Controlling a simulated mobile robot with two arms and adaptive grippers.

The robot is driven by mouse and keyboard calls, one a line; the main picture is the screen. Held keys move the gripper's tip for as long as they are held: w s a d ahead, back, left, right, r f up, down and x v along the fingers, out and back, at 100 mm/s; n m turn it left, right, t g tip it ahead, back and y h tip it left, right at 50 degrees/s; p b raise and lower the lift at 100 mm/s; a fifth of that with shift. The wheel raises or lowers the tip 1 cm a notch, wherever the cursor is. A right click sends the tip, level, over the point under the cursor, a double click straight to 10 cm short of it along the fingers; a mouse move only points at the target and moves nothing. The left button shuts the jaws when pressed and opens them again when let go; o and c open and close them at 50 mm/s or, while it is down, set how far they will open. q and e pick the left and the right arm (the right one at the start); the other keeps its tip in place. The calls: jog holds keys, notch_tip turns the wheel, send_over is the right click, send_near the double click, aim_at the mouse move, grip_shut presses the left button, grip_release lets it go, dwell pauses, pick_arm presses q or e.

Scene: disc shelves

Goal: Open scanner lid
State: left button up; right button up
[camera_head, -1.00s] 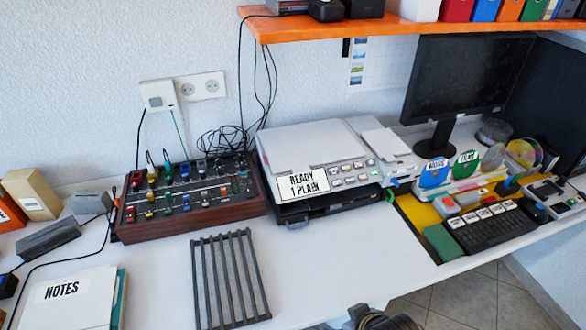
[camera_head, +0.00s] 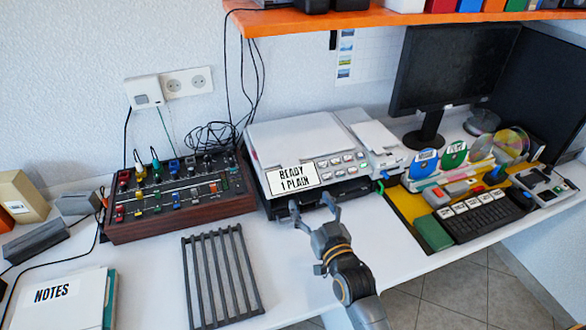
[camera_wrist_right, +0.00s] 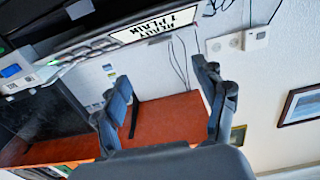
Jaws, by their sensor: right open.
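The scanner (camera_head: 300,140) stands on the white desk against the wall, with its pale grey lid lying flat and shut on top. A label reading "READY 1 PLAIN" (camera_head: 292,180) and several buttons are on its front. My right gripper (camera_head: 314,203) is open and empty just in front of the scanner's front edge, apart from the lid as far as I can tell. In the right wrist view its two fingers (camera_wrist_right: 165,100) are spread, with the scanner's label (camera_wrist_right: 155,27) beyond them, upside down. My left gripper is not in view.
A mixer panel (camera_head: 178,195) stands left of the scanner. A dark slatted rack (camera_head: 222,276) lies in front. A keyboard (camera_head: 485,216) and disc holders are on the right. An orange shelf (camera_head: 400,17) hangs above.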

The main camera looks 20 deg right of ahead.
aim_at(292, 167)
jog(key=w, duration=1.3)
jog(key=shift+w+a+r, duration=0.1)
jog(key=shift+w+a, duration=0.1)
jog(key=shift+w, duration=0.2)
